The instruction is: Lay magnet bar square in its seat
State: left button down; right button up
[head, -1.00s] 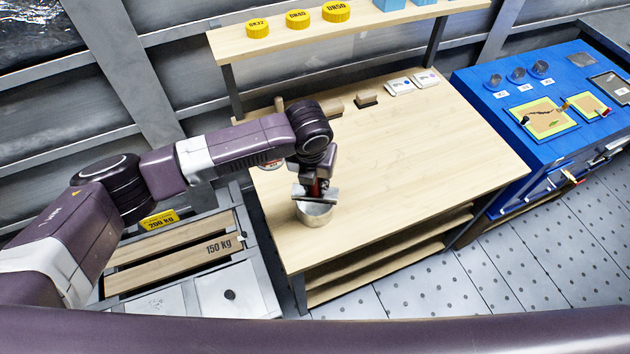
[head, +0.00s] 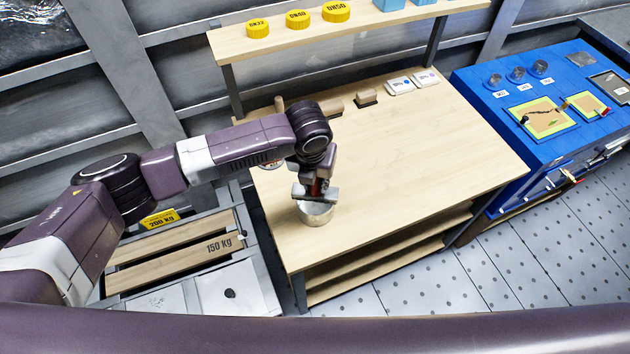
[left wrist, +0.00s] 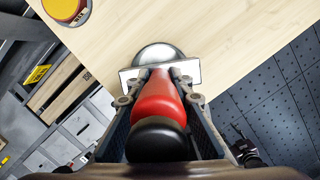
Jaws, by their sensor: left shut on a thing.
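My left gripper (head: 318,188) is shut on a red handle with a black end, which fills the space between the fingers in the left wrist view (left wrist: 157,98). A flat grey bar (head: 302,192), apparently the magnet bar, lies crosswise at the fingertips; it also shows in the left wrist view (left wrist: 129,76). A round metal cup (head: 317,217) stands on the bench just below the bar and shows partly behind it in the left wrist view (left wrist: 158,53). I cannot tell whether bar and cup touch. No seat is clearly visible. My right gripper is out of view.
The wooden bench (head: 430,150) is mostly clear to the right of the cup. A shelf (head: 375,21) with yellow caps stands above. A blue workbench (head: 490,112) is at right.

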pick_arm(q)
jog(key=shift+f, duration=0.6)
dwell(1.1)
jog(key=c, duration=1.6)
grip_release()
jog(key=r, duration=0.4)
jog(key=s+r, duration=0.1)
jog(key=r, duration=0.3)
jog(key=s+r, duration=0.1)
jog(key=r, duration=0.2)
jog(key=shift+s+a+r, duration=0.15)
jog(key=shift+a+r, duration=0.15)
jog(key=shift+r, duration=0.1)
